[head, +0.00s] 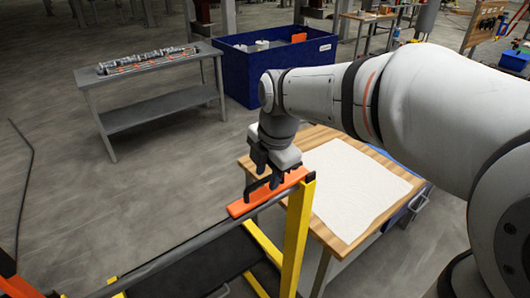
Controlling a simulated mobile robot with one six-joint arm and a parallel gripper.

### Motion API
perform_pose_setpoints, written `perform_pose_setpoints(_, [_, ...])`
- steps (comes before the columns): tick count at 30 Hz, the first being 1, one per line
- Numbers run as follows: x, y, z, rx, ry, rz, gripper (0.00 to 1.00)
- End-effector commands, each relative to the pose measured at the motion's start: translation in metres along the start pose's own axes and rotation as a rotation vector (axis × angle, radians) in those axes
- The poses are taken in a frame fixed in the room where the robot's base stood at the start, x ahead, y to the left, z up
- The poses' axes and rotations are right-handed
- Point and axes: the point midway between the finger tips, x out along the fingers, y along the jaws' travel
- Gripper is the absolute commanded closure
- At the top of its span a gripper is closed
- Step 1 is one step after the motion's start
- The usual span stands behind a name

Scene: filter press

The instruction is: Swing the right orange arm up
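The right orange arm (239,208) lies almost flat along the top of the press, beside the yellow upright (297,235). Its right end is close to the top of that upright. My gripper (263,188) points down at the middle of this orange arm, with its dark fingers at or just above it. Whether the fingers touch or grip it cannot be told, as they overlap it from this angle. Another orange part (14,285) shows at the lower left edge, mostly cut off.
A dark rail (190,247) runs from the orange arm to the lower left. A wooden table with a white cloth (357,186) stands close on the right. A grey bench (150,103) and a blue bin (240,75) stand behind. Open floor lies at left.

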Motion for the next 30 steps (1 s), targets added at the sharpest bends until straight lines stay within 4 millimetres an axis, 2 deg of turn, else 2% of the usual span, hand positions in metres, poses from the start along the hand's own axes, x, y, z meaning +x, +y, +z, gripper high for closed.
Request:
perform_pose_setpoints(2, [-0.0002, 0.0000, 0.0002, 0.000, 0.000, 0.000, 0.68])
perform_pose_setpoints(14, [-0.0005, -0.0002, 0.0005, 0.001, -0.001, 0.000, 1.00])
perform_pose_setpoints(30, [-0.0021, 0.0009, -0.0005, 0.000, 0.012, 0.000, 1.00])
